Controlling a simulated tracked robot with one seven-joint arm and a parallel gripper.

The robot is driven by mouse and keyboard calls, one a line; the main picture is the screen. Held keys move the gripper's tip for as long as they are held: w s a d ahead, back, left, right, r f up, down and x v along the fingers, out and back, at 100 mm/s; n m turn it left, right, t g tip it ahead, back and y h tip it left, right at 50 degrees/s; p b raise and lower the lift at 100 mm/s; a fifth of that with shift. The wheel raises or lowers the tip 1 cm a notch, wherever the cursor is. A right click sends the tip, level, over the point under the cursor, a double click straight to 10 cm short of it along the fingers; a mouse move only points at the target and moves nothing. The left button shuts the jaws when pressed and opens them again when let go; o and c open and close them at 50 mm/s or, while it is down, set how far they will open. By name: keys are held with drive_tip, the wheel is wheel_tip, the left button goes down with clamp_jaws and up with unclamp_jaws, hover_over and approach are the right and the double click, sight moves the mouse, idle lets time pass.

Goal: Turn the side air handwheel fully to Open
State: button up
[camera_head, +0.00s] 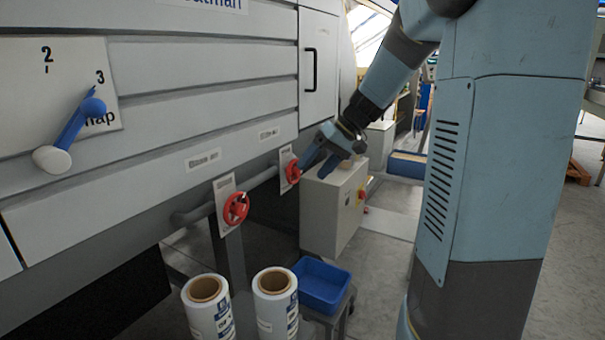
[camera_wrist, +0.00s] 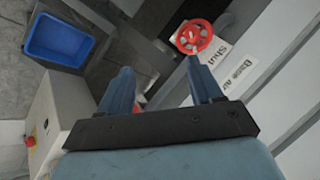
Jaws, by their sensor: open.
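Two red handwheels stand on panels along the machine's lower side. The far handwheel (camera_head: 292,171) is right beside my gripper (camera_head: 318,162); its label is too small to read. In the wrist view a small bit of red (camera_wrist: 140,101) shows beside the left finger, probably part of this wheel; the rest is hidden. My gripper (camera_wrist: 158,68) is open, its two blue fingers spread. I cannot tell whether they touch the wheel. The nearer handwheel (camera_head: 236,208) also shows in the wrist view (camera_wrist: 194,36), by labels reading "Shut" and "Base air".
A grey cabinet (camera_head: 333,213) with a red button stands just beyond the far wheel. A blue bin (camera_head: 321,284) and two white film rolls (camera_head: 207,310) stand below. A blue lever (camera_head: 76,122) is on the machine's upper left. Open floor lies to the right.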

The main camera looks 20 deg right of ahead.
drive_tip(key=w+d+f+t+y, duration=0.1)
drive_tip(key=w+d+f+y, duration=0.1)
drive_tip(key=w+d, duration=0.3)
drive_tip(key=w+d+f+t+y, duration=0.1)
drive_tip(key=w+d+f+y, duration=0.15)
drive_tip(key=w, duration=0.35)
drive_tip(key=t+y, duration=0.2)
drive_tip(key=t, duration=0.1)
approach(300, 173)
drive_tip(key=shift+h, duration=0.25)
drive_tip(key=x, duration=0.8)
drive_tip(key=shift+r, duration=0.2)
drive_tip(key=c, duration=1.1)
